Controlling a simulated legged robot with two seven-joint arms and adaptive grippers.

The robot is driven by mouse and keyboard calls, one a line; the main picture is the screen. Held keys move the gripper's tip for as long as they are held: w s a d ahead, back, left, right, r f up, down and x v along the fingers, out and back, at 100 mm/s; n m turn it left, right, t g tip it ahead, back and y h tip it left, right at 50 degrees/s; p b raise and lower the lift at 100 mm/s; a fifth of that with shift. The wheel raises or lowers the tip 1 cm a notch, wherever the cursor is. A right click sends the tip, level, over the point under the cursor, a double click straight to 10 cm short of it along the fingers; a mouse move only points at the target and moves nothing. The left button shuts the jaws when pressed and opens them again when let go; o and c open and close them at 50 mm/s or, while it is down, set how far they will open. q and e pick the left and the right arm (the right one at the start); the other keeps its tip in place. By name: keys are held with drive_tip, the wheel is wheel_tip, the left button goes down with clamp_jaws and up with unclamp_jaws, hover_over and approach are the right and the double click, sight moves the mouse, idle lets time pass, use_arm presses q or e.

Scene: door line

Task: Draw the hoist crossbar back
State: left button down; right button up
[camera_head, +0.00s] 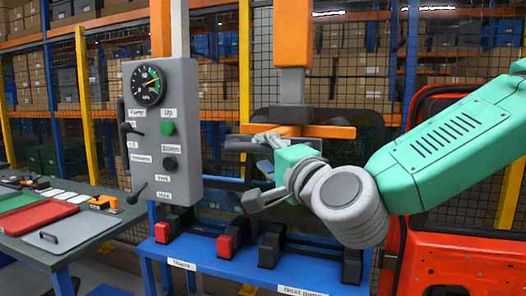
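An orange crossbar (330,132) runs level below a thick orange upright post (292,45) with a grey lower section, which I take to be the hoist. My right arm comes in from the right, and its gripper (248,172) points left, just in front of and below the crossbar's left part. Its grey fingers are spread apart, one high near the bar and one lower, with nothing seen between them. I cannot tell whether the upper finger touches the bar. The wrist and palm hide part of what lies behind. My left gripper is not in view.
A grey control box (162,130) with a gauge, buttons and levers stands left of the gripper. A blue bench (210,266) with black and red blocks lies below. A side table (90,222) holds trays at left. A red door frame (440,250) stands at right.

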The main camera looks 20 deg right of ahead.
drive_tip(key=shift+s+d+r, duration=0.2)
drive_tip(key=shift+s+r, duration=0.1)
drive_tip(key=shift+s, duration=0.1)
drive_tip(key=shift+w+f, duration=0.2)
drive_tip(key=shift+w, duration=0.05)
drive_tip(key=shift+s, duration=0.3)
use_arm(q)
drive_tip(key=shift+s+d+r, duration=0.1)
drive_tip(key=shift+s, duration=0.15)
use_arm(e)
drive_tip(key=r+v, duration=0.1)
drive_tip(key=v, duration=0.6)
drive_tip(key=shift+d+f, duration=0.25)
drive_tip(key=shift+f, duration=0.2)
drive_tip(key=shift+s, duration=0.1)
